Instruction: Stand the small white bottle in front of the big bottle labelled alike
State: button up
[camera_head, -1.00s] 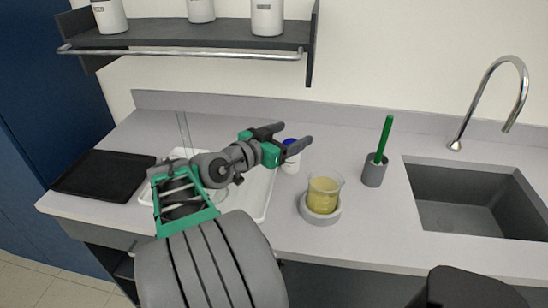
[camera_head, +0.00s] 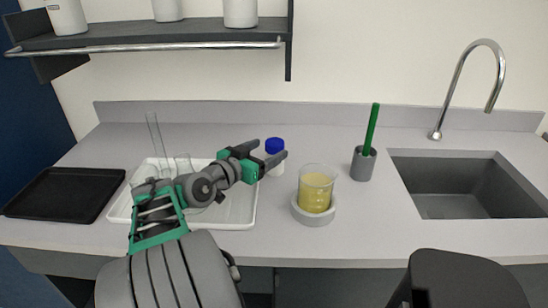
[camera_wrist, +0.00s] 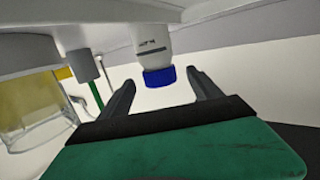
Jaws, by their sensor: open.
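The small white bottle (camera_head: 276,160) with a blue cap stands upright on the counter, right of the white tray. It also shows in the wrist view (camera_wrist: 151,42), upside down in that picture, with its dark label mark too small to read. My gripper (camera_head: 271,152) is open beside the bottle, its fingertips close to the cap. In the wrist view the two fingers (camera_wrist: 163,88) lie either side of the blue cap, not visibly touching it. Big white bottles (camera_head: 67,16), (camera_head: 168,8) and (camera_head: 240,12) stand on the shelf, cut off at the top; their labels are unreadable.
The dark shelf (camera_head: 150,36) has a metal rail along its front. A beaker of yellow liquid (camera_head: 316,190) sits in a grey ring right of the bottle. A grey cup with a green stick (camera_head: 363,165), a sink (camera_head: 450,185), a white tray (camera_head: 236,219) with glassware and a black tray (camera_head: 62,193) share the counter.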

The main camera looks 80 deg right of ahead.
jog(key=x, duration=0.4)
jog(key=shift+s+d, duration=0.1)
jog(key=shift+c, duration=0.4)
grip_shut()
jog(key=shift+r, duration=0.1)
